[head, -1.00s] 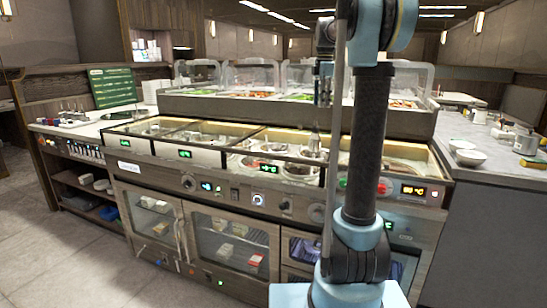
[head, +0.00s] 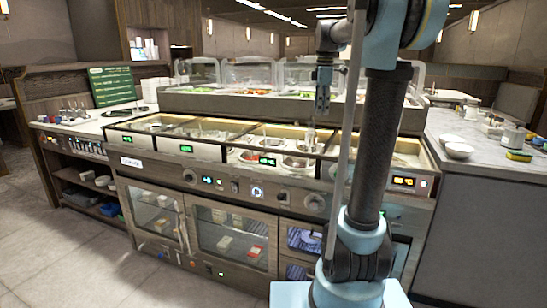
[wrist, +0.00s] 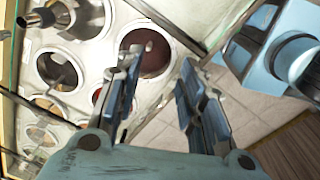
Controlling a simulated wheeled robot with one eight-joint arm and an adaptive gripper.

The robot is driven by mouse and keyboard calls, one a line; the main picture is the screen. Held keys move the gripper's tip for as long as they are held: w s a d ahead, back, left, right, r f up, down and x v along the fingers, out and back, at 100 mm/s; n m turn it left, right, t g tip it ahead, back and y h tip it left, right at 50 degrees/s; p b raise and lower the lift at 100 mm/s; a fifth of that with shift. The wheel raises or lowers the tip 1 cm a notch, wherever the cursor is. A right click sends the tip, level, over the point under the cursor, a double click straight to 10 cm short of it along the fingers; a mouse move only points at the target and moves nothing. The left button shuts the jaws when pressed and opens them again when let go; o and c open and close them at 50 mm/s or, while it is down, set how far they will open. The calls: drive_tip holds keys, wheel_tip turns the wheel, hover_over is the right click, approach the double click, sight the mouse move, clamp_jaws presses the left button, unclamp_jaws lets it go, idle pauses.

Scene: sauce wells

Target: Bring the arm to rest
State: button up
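My gripper (head: 322,97) hangs in the air above the front edge of the sauce-well counter (head: 210,150), with the arm bent to the left of its upright column. In the wrist view its two fingers (wrist: 160,65) are spread apart with nothing between them. Below and to the left of the fingers are several round wells, one with dark red sauce (wrist: 150,52). A metal ladle or similar handled tool (wrist: 42,17) stands in a well at the upper left of the wrist view, apart from the fingers.
A glass-guarded food bar (head: 250,105) runs behind the wells. A side counter (head: 485,165) with white bowls (head: 458,150) and a yellow sponge-like item (head: 519,156) is at the right. A green sign (head: 112,86) stands at the left. Tiled floor is clear at the lower left.

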drive_tip(key=s+f+m+t, duration=0.1)
drive_tip(key=s+f+m, duration=1.6)
drive_tip(key=s+f, duration=1.3)
drive_tip(key=s, duration=0.3)
drive_tip(key=shift+s+f+m+t, duration=0.2)
drive_tip(key=shift+s+m+t, duration=0.1)
drive_tip(key=shift+s+m, duration=0.1)
drive_tip(key=shift+w+f, duration=0.2)
drive_tip(key=shift+w, duration=0.3)
drive_tip(key=shift+s+d, duration=0.1)
drive_tip(key=shift+c, duration=0.3)
